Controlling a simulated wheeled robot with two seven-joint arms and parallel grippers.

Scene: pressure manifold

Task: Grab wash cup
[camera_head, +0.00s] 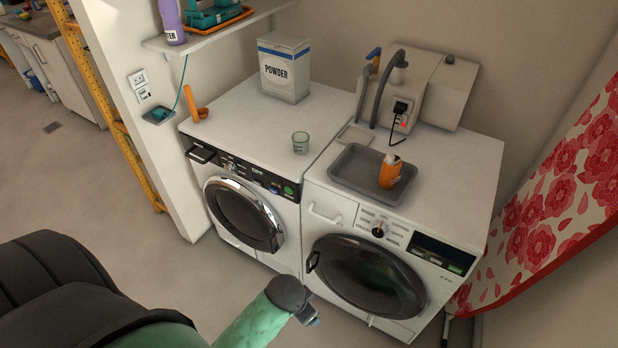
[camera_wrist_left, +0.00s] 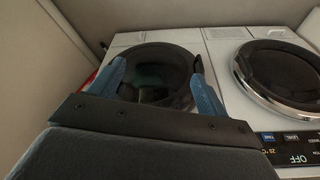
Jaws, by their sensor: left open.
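The wash cup, a small pale green see-through cup (camera_head: 300,142), stands upright on top of the left washing machine (camera_head: 246,190), near its right edge. My left gripper (camera_head: 311,318) is in front of the machines, low and apart from the cup. In the left wrist view its two blue fingers (camera_wrist_left: 157,70) are spread with nothing between them, facing the machine fronts. The cup is not in the left wrist view. My right gripper is not in view.
A powder box (camera_head: 284,68) and an orange scoop (camera_head: 196,112) sit behind and left of the cup. On the right machine (camera_head: 365,270) a grey tray (camera_head: 345,170) holds an orange container (camera_head: 390,172). A shelf (camera_head: 215,32) overhangs the left. Floor in front is clear.

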